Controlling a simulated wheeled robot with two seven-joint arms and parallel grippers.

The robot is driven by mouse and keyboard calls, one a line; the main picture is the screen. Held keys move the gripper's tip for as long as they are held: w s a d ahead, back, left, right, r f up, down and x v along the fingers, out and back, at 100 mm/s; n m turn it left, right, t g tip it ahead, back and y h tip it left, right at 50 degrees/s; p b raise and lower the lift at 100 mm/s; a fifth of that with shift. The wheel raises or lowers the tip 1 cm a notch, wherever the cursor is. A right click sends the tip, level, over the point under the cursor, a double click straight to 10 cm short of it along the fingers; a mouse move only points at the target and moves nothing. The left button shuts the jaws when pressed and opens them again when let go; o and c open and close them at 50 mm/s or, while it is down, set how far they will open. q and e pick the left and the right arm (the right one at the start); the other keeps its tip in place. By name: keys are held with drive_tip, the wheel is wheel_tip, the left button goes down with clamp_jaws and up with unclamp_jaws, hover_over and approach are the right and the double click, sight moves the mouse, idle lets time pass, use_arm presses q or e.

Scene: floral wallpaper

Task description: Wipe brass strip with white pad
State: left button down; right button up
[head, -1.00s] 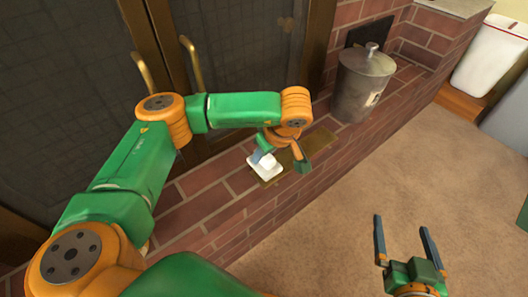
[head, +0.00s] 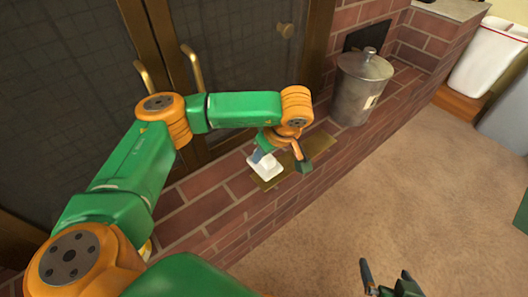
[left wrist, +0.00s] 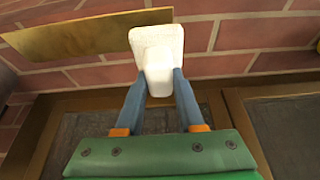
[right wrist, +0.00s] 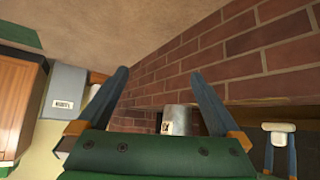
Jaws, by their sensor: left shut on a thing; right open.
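The brass strip (head: 319,142) lies flat on the brick ledge, partly hidden by my left gripper in the head view. It also shows in the left wrist view (left wrist: 75,38). My left gripper (head: 262,156) is shut on the handle of the white pad (head: 265,168). In the left wrist view the pad (left wrist: 158,38) overlaps the strip's right end and extends past it. I cannot tell whether its underside touches the strip. My right gripper (right wrist: 160,76) is open and empty, over the carpet at the head view's bottom edge.
A lidded metal pot (head: 362,88) stands on the brick ledge (head: 215,205) beyond the strip. Dark doors with brass handles (head: 192,68) rise behind the ledge. A white bin (head: 490,55) is at the far right. The carpet (head: 420,170) in front is clear.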

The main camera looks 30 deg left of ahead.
use_arm(q)
drive_tip(key=shift+r+p, duration=0.45)
drive_tip(key=shift+r, duration=0.2)
drive_tip(key=shift+r+p, duration=0.4)
drive_tip(key=shift+r, duration=0.1)
use_arm(e)
drive_tip(key=s+d+f+g+h, duration=0.1)
drive_tip(key=s+f+g, duration=0.4)
drive_tip(key=s, duration=0.3)
drive_tip(key=shift+s+d+f+g, duration=0.15)
drive_tip(key=shift+s+d+g, duration=0.15)
drive_tip(key=shift+s+d, duration=0.1)
